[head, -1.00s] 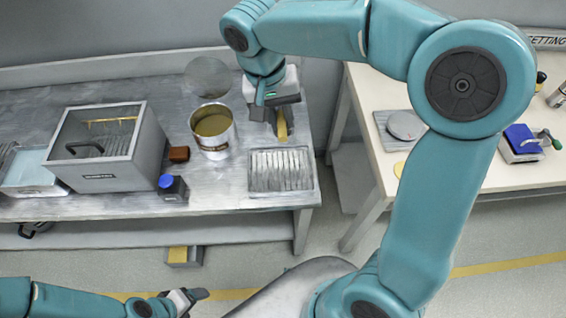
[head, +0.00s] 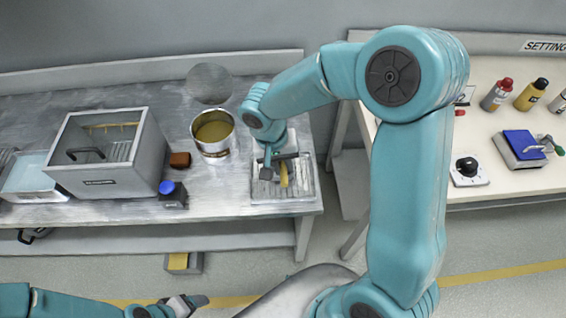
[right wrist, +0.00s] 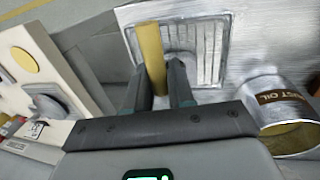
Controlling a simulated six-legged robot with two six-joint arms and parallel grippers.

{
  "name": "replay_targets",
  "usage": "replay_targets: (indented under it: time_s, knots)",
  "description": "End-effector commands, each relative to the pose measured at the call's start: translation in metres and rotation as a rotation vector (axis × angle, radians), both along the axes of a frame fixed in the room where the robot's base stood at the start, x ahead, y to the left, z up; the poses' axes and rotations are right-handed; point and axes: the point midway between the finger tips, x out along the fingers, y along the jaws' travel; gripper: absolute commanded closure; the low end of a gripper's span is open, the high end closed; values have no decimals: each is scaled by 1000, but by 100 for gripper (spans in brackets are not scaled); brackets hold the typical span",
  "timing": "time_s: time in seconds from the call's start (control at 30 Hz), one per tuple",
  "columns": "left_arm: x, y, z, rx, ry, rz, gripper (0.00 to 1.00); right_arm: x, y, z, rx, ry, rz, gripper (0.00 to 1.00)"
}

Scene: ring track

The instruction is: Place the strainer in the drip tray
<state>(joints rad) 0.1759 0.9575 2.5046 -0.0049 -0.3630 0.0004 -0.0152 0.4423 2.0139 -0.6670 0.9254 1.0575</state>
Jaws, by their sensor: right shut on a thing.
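My right gripper (head: 282,174) is shut on the yellow handle of the strainer (head: 284,178), over the drip tray. In the right wrist view the yellow handle (right wrist: 151,55) stands between the fingers (right wrist: 159,90), with a grey rounded shape behind it. The rest of the strainer cannot be made out. The drip tray (head: 311,190) is a shallow ribbed metal tray at the right front of the steel bench; it also shows in the right wrist view (right wrist: 222,45). I cannot tell whether the strainer touches it. My left gripper (head: 190,302) is low at the left, away from the bench, its jaws unclear.
An open tin (head: 215,150) stands just left of the drip tray, with a grey disc (head: 209,84) behind it. A blue-capped bottle (head: 172,193), a brown block (head: 180,160) and a grey box (head: 110,185) are farther left. A cream bench (head: 500,190) stands right across a gap.

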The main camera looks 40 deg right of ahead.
Motion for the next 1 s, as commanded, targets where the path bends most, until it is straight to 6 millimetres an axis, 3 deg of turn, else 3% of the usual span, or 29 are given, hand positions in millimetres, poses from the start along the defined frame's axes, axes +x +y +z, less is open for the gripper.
replay_targets:
  time_s: [0.2, 0.23, 0.3, 0.7, 1.0]
  knots:
    - [0, 0, -5, 0, 0, 0, 27, 1, 0, -4, 0, -2, 0, 100]
    - [0, 0, -5, 0, 0, 0, 27, 0, 0, -4, -1, -1, 0, 74]
    - [0, 0, -3, 0, 0, 0, 27, 0, 0, -2, 0, 0, 0, 52]
    - [0, 0, 1, 0, 0, 0, 27, 1, 1, 6, -1, -3, 0, 52]
    - [0, 0, 2, 0, 0, 0, 27, 8, 12, 71, 0, -7, 0, 52]
